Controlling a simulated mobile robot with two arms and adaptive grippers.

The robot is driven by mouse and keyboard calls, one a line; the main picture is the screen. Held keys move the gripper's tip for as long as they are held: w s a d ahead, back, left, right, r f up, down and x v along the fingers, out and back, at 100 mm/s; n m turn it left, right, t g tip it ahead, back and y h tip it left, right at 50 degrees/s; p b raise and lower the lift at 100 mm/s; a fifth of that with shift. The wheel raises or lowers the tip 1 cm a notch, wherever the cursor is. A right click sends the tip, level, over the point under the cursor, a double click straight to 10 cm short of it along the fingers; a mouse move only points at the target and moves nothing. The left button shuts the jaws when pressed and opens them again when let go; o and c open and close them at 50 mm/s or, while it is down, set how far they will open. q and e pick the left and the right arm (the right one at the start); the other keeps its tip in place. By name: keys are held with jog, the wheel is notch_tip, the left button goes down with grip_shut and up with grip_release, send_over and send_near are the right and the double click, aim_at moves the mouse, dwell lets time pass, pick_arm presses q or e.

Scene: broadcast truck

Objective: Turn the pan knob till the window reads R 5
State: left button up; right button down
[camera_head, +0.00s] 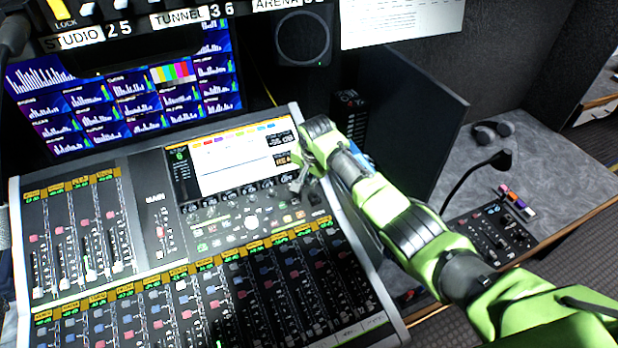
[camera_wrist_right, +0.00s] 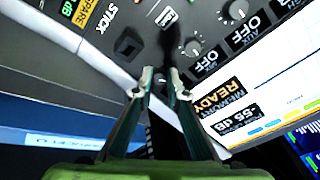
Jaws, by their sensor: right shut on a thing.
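My right gripper (camera_head: 303,182) reaches down to the right end of the console's knob row, just below its screen. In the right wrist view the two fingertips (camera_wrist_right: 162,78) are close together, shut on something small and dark. It appears to be the pan knob, mostly hidden between the tips. My left gripper is not in view.
The mixing console (camera_head: 150,240) has several faders and small knobs. A monitor (camera_head: 130,100) stands behind. A gooseneck microphone (camera_head: 490,165) and headphones (camera_head: 492,131) are on the right.

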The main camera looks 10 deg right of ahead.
jog(key=c, duration=2)
grip_release()
jog(key=v, duration=1.2)
